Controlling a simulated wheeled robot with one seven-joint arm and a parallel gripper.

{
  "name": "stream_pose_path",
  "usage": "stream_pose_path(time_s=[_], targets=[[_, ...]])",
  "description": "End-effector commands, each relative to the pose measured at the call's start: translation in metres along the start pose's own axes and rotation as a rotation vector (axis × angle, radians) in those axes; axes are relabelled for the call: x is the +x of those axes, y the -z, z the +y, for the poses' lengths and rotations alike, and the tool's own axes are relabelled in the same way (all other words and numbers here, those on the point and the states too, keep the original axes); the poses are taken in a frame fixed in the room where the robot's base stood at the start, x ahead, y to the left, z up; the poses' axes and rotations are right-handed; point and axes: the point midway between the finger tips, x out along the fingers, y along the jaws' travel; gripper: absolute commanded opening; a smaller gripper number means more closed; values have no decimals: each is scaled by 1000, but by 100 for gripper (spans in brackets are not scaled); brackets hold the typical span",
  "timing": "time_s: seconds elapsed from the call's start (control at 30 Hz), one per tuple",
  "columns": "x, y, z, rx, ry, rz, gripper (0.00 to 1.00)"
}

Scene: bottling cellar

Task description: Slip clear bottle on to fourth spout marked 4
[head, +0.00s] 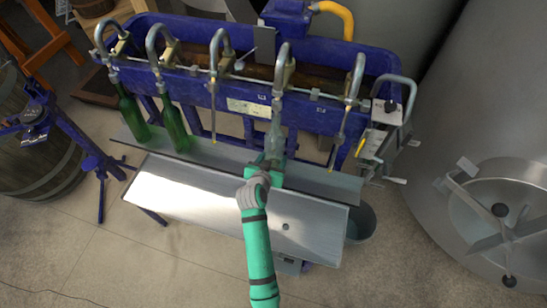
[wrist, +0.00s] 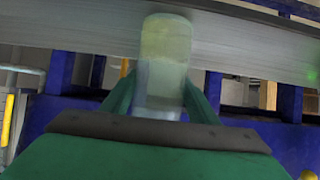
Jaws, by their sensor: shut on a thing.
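The clear bottle (head: 276,130) is held under the fourth spout from the left (head: 281,78) on the blue filling machine, its neck up at the spout's lower end. I cannot tell whether the spout tube is inside the neck. In the wrist view the bottle (wrist: 162,62) sits between both green fingers. My gripper (head: 271,165) is shut on the bottle's lower part, above the steel ledge. The fingers partly hide the bottle's base in the head view. The number marks are too small to read.
Green bottles hang at the first (head: 131,112) and second (head: 174,126) spouts. The third (head: 213,112) and fifth (head: 339,125) spouts are bare. A steel ledge (head: 205,152) and sloping steel tray (head: 190,195) lie in front. A bucket (head: 361,222) stands at right.

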Motion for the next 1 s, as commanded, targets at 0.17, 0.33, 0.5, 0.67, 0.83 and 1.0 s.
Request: stream_pose_path(time_s=[0.17, 0.33, 0.5, 0.67, 0.83, 1.0], targets=[[0, 0, 0, 0, 1, 3, 17], [1, -2, 0, 0, 1, 3, 71], [1, -2, 0, 0, 0, 2, 76], [0, -4, 0, -1, 0, -2, 76], [-14, -4, 0, -1, 1, 0, 76], [-45, -3, -1, -1, 2, 1, 76]])
